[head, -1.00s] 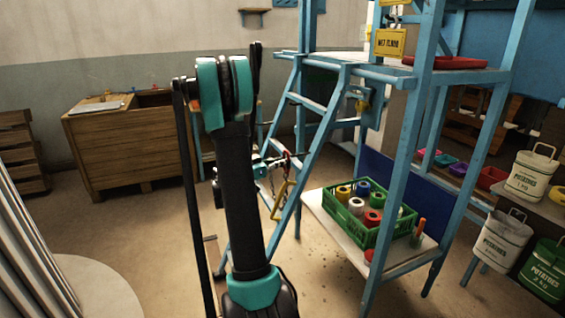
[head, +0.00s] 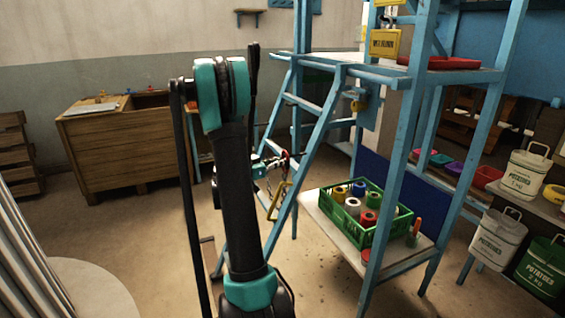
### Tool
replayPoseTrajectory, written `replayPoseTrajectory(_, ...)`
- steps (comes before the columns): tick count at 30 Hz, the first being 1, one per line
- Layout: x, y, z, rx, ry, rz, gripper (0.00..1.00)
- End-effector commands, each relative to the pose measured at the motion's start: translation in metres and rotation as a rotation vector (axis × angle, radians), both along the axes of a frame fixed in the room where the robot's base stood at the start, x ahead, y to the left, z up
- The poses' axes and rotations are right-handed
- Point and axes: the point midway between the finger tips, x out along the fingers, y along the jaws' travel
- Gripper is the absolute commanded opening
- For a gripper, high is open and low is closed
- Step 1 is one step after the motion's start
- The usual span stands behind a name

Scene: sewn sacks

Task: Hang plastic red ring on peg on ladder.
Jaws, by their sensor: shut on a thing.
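The blue ladder (head: 318,125) leans against the blue frame in the middle of the head view. My gripper (head: 279,162) is beside the ladder's left rail, at about its middle height, partly behind my arm. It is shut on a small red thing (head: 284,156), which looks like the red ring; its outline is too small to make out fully. A dark chain and a yellow loop (head: 277,201) hang just below, close to the ladder rail. I cannot tell the peg apart from the gripper and the ladder here, nor whether the ring touches it.
A green crate (head: 352,226) of several coloured spools stands on a low shelf right of the ladder. A wooden cabinet (head: 125,155) is at the back left. Potato tins (head: 500,238) stand at the right. The floor left of my arm is mostly clear.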

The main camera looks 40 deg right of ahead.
Motion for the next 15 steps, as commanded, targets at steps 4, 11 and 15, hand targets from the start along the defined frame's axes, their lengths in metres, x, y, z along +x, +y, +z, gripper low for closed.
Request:
replayPoseTrajectory(4, -0.001, -0.004, 0.000, 0.000, 0.000, -0.001, 0.00)
replayPoseTrajectory(11, -0.002, -0.010, -0.001, 0.000, 0.000, 0.000, 0.00)
replayPoseTrajectory(15, -0.003, -0.013, -0.001, 0.000, 0.000, 0.000, 0.00)
